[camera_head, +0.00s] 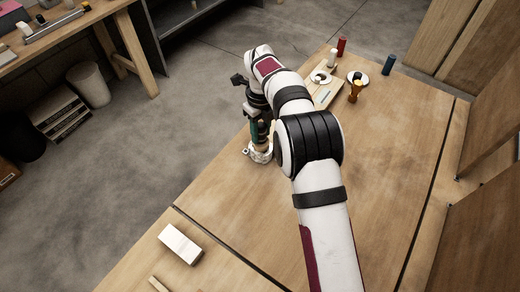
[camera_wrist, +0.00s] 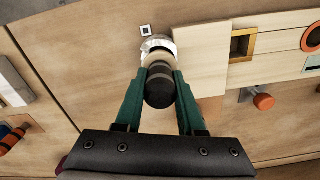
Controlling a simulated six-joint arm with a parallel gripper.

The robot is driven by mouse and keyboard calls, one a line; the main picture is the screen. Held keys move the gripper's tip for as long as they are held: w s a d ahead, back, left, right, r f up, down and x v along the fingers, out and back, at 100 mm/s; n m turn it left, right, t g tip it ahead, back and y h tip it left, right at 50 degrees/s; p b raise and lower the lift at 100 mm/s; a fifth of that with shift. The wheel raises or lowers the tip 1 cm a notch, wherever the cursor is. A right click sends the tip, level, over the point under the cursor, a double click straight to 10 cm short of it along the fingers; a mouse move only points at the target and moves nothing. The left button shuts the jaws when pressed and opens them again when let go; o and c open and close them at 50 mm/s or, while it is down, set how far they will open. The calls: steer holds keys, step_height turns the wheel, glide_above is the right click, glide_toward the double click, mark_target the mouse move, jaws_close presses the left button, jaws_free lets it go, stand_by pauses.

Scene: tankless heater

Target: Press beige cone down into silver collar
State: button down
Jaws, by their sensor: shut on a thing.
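The silver collar (camera_wrist: 158,43) stands on the wooden table, and it also shows below my gripper in the head view (camera_head: 261,156). The beige cone (camera_wrist: 158,59) is at the collar's opening, with a dark cylindrical body (camera_wrist: 159,88) behind it toward the wrist camera. My gripper (camera_wrist: 160,75) has its green fingers closed on this piece from both sides, and in the head view my gripper (camera_head: 258,138) points down right over the collar. The cone's lower end is hidden, so I cannot tell how deep it sits.
A pale wooden board (camera_wrist: 200,70) lies close beside the collar. Several small cylinders, among them a red one (camera_head: 341,46) and a blue one (camera_head: 389,63), stand at the table's far end. A white block (camera_head: 180,243) lies near the front. The right table surface is clear.

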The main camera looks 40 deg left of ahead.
steer(key=shift+s+f, duration=0.1)
steer(key=shift+f, duration=1.15)
stand_by(1.2)
steer(key=shift+r, duration=0.15)
steer(key=shift+d+r, duration=0.1)
steer(key=shift+r, duration=0.2)
steer(key=w+d+r+n, duration=0.35)
steer(key=d+r, duration=0.25)
steer(key=d, duration=0.2)
steer(key=w+d+r+n, duration=0.2)
steer(key=d+r+n, duration=0.3)
steer(key=d+r, duration=0.3)
steer(key=s+d+r+n, duration=0.2)
steer(key=d+n, duration=0.2)
steer(key=d, duration=0.3)
steer(key=s+d+r+n, duration=0.3)
steer(key=d+n, duration=0.1)
steer(key=d, duration=0.4)
steer(key=s+d+r+n, duration=0.2)
steer(key=s+d+n, duration=0.1)
steer(key=d, duration=0.4)
steer(key=shift+s+d+r+n, duration=0.25)
steer(key=shift+r+n, duration=0.1)
steer(key=shift+n, duration=0.4)
